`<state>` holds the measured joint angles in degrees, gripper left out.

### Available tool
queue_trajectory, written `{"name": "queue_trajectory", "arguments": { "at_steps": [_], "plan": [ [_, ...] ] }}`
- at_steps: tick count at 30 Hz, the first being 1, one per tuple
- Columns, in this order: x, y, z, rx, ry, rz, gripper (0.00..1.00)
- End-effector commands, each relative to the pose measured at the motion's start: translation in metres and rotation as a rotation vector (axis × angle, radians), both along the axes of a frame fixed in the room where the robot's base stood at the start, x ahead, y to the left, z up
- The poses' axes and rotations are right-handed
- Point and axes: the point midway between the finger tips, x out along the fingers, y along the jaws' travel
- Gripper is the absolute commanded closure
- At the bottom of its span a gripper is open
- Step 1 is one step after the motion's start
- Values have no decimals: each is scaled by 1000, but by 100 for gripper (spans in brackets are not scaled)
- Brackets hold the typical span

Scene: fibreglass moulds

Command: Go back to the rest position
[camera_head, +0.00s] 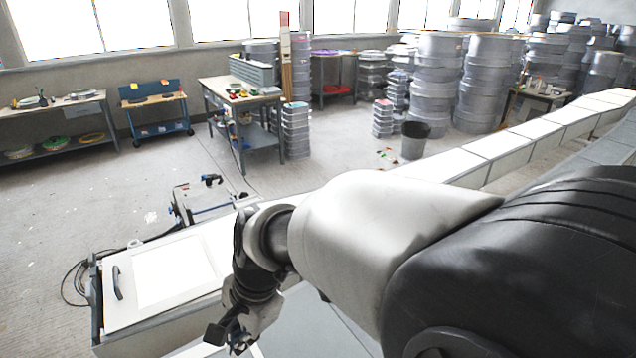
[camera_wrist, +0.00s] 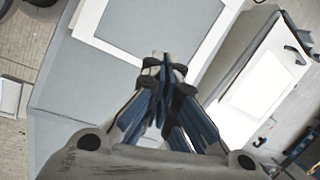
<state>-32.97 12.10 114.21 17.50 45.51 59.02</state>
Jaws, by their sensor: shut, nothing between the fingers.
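My gripper (camera_wrist: 163,66) shows in the wrist view with its fingertips together and nothing between them. In the head view my gripper (camera_head: 225,340) is at the lower left, at the end of my folded arm, and looks small and dark. My arm hides much of the surface below and to the right of it.
A white panel with a black handle (camera_head: 117,283) lies left of my arm, with cables beside it. A long white bench (camera_head: 500,145) runs to the back right. Grey mould stacks (camera_head: 437,80), a bin (camera_head: 414,141) and a workbench (camera_head: 240,97) stand farther back. Open floor (camera_head: 70,200) lies left.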

Motion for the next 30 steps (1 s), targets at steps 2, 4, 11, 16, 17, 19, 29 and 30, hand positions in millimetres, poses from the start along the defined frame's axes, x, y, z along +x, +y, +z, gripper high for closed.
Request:
{"name": "queue_trajectory", "arguments": {
  "at_steps": [2,4,11,16,17,19,29,30],
  "plan": [
    [-1,-47,14,-9,-86,66,100],
    [-8,-85,24,-32,-153,133,100],
    [-54,-197,32,-170,-345,347,100],
    [-96,-252,20,-296,-428,481,100],
    [-102,-258,17,-315,-436,500,100],
    [-114,-270,12,-353,-449,537,100],
    [-127,-283,7,-401,-460,588,100],
    [-127,-283,7,-401,-460,588,100]
  ]
}}
